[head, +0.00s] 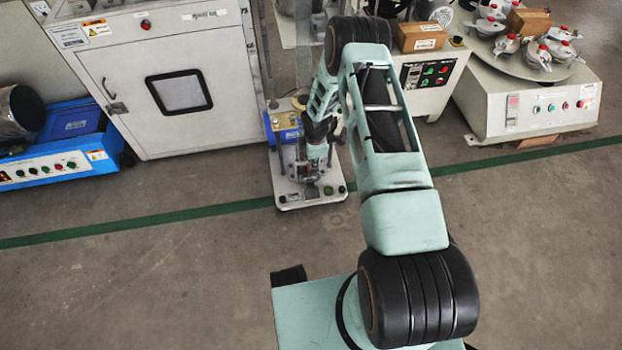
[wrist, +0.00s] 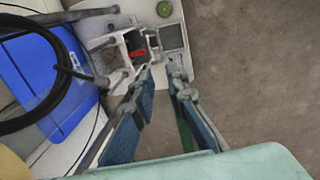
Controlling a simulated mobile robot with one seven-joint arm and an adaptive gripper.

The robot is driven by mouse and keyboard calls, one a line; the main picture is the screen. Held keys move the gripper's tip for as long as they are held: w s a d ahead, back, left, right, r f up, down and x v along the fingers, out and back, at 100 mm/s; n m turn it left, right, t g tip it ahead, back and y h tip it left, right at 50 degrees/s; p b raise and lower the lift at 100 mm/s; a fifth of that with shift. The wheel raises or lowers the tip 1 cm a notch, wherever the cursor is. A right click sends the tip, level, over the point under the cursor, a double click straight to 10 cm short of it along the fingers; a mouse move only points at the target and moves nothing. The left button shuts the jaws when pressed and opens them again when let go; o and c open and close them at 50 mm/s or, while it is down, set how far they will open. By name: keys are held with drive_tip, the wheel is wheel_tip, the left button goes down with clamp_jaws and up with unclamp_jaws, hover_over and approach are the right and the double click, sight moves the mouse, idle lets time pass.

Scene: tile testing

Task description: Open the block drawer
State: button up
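I cannot tell for certain which part is the block drawer. A low white test machine (head: 311,198) stands on the floor below my gripper, with a blue box (head: 286,120) at its back. In the wrist view, the blue box (wrist: 30,65) is at the left, and a metal fixture (wrist: 135,40) with a small red piece (wrist: 138,53) is on the white base. My gripper (wrist: 163,72) has its two blue-padded fingers apart, with nothing seen between them. The tips are close to the fixture; contact is unclear. In the head view my arm partly hides the machine.
A large white cabinet (head: 215,122) with a small window stands left of the machine. A blue control unit (head: 60,165) is at the far left. A white control box (head: 440,90) and a round-table machine (head: 540,110) stand right. The near floor is clear. Black cables (wrist: 60,60) cross the blue box.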

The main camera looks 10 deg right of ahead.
wheel_tip(320, 180, up, 7)
drive_tip(key=s, duration=0.1)
drive_tip(key=shift+s+r, duration=0.15)
drive_tip(key=shift+r, duration=0.1)
idle(0.5)
